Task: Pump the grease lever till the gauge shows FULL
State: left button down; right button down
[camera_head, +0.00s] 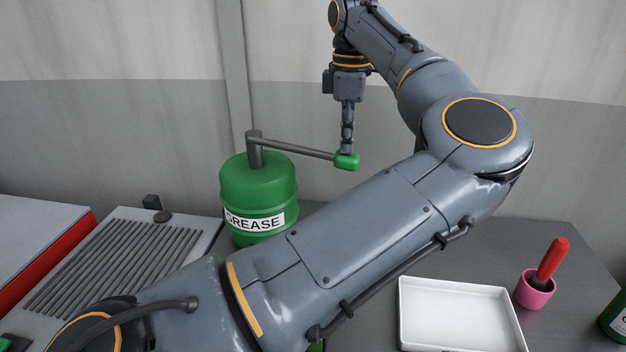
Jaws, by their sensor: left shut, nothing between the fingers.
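A green grease drum (258,188) with a white GREASE label stands on the grey bench, behind my left arm. A grey lever (300,150) runs from a short post on its top out to the right, sloping slightly down. The lever ends in a green grip (347,161). My left gripper (347,150) points straight down, shut and empty, with its fingertips at the top of the green grip. They look to be touching it, but I cannot tell for certain. No gauge shows in this view. My right gripper is not in view.
A white tray (458,287) lies at the front right. Beside it a pink cup (535,290) holds a red-handled tool (552,260). A green container (615,318) is cut off at the right edge. A ribbed grey panel (110,265) lies at left. My left arm hides the bench's middle.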

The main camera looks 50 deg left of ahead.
pick_arm(q)
jog(key=shift+f+b, duration=0.3)
jog(key=shift+f, duration=0.2)
notch_tip(320, 180, up, 10)
jog(key=p, duration=0.7)
jog(key=shift+r, duration=0.2)
jog(key=shift+f, duration=0.2)
jog(key=shift+f+b, duration=4.35)
jog(key=shift+f, duration=0.6)
notch_tip(320, 180, up, 10)
jog(key=p, duration=0.7)
jog(key=shift+r, duration=0.15)
